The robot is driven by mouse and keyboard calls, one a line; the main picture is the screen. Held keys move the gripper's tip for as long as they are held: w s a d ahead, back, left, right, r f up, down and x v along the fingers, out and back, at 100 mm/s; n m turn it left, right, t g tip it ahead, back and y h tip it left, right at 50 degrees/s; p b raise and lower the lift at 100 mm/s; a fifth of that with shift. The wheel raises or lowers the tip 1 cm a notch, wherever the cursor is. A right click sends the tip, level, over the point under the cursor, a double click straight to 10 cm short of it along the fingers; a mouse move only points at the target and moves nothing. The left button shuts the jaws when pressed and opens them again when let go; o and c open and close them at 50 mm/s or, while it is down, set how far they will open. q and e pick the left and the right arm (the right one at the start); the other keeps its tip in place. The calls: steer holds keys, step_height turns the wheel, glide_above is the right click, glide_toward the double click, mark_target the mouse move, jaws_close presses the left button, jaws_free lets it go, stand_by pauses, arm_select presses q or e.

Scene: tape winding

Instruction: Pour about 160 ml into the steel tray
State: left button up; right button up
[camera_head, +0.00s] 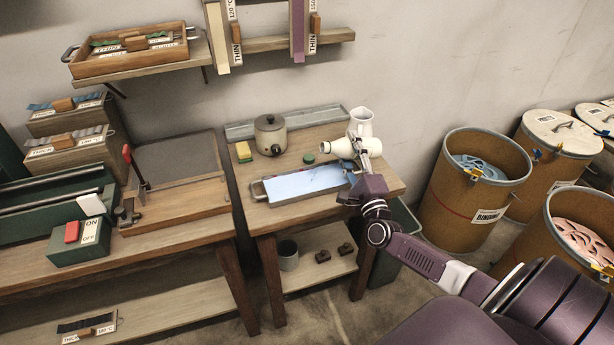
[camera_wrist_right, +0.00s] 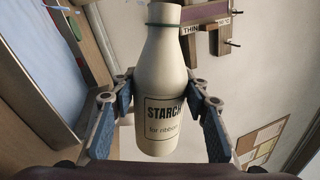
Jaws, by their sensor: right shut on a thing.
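The steel tray (camera_head: 258,190) lies on the middle table, with a flat pale blue surface (camera_head: 300,184) inside it. My right gripper (camera_wrist_right: 166,98) is shut on the white starch bottle (camera_wrist_right: 166,62), with a pad on each side of its body. In the head view, the bottle (camera_head: 341,148) is tipped nearly level above the tray's far right part, its neck to the left. No stream shows at its mouth. A small green cap (camera_head: 308,159) lies behind the tray. My left gripper is out of view.
A white jug (camera_head: 361,122) stands just behind the bottle. A lidded pot (camera_head: 270,135) and a yellow sponge (camera_head: 243,151) stand at the table's back left. Drums (camera_head: 463,200) stand to the right, and a green bin (camera_head: 397,245) is beside the table.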

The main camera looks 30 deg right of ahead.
steer(key=shift+d+f+m, duration=0.15)
steer(key=shift+d+m, duration=0.05)
steer(key=shift+m, duration=0.1)
steer(key=shift+r+m, duration=0.35)
steer(key=shift+m, duration=0.05)
steer(key=shift+a+h, duration=0.15)
steer(key=shift+h, duration=0.25)
steer(key=shift+r+m+p, duration=0.1)
steer(key=shift+m+p, duration=0.2)
steer(key=shift+p, duration=0.05)
stand_by(0.6)
